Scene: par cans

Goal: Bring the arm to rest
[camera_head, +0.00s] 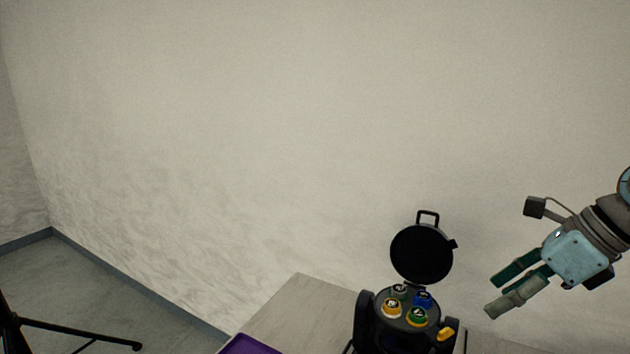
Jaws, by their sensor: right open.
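My right gripper (499,293) is in the head view at the right, with its arm coming in from the right edge. Its fingers are apart and empty, pointing down to the left. It hangs to the right of a black par can (364,322) and does not touch it. The can's round black lid (421,254) stands raised at the back. On the can's top are a grey, a blue, a yellow-orange and a green-and-yellow round piece. My left gripper is not in this view.
The can stands on a light wooden table (296,304), whose left edge shows. A purple tray (247,346) is cut off at the bottom. A black stand leg (85,333) lies low at the far left. A pale wall (250,130) is behind. The space around my gripper looks clear.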

